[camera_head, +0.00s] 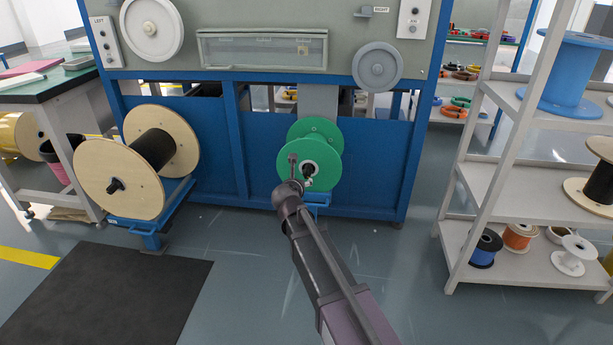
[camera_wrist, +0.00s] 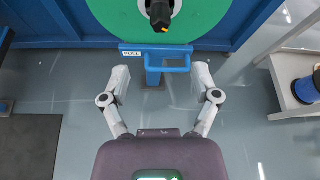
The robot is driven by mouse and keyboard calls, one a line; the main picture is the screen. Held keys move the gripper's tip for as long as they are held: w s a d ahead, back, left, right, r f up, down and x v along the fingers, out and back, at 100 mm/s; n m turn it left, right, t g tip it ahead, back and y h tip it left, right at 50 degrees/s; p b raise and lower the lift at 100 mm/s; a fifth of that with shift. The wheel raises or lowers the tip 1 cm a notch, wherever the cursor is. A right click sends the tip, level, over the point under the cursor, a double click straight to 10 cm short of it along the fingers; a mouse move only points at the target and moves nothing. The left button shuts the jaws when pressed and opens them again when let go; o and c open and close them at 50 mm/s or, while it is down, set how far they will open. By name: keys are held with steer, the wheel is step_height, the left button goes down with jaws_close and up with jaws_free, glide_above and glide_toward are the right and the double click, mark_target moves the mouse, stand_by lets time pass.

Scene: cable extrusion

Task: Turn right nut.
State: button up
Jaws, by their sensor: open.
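The right nut (camera_wrist: 160,14) is a black piece with a small orange mark, at the centre of the green spool (camera_wrist: 203,22) at the top of the wrist view. In the head view the nut (camera_head: 309,170) shows small and dark on the green spool (camera_head: 328,160), partly hidden by my gripper. My gripper (camera_wrist: 161,72) is open and empty, its two light fingers spread apart. In the wrist view the nut lies beyond the fingertips, roughly centred between them. In the head view my gripper (camera_head: 299,177) is close in front of the spool; I cannot tell the exact gap.
A blue bracket with a handle (camera_wrist: 167,65), labelled PULL, sits below the spool. A wooden-flanged spool (camera_head: 120,190) stands left on a blue stand. A white shelf (camera_head: 480,245) with several spools stands right. Floor around a dark mat (camera_head: 110,300) is open.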

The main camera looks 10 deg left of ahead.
mark_target(306, 174)
stand_by(0.3)
steer(key=b+x, duration=0.5)
steer(key=x, duration=0.8)
steer(key=shift+w+f, duration=0.25)
steer(key=shift+w, duration=0.1)
jaws_close()
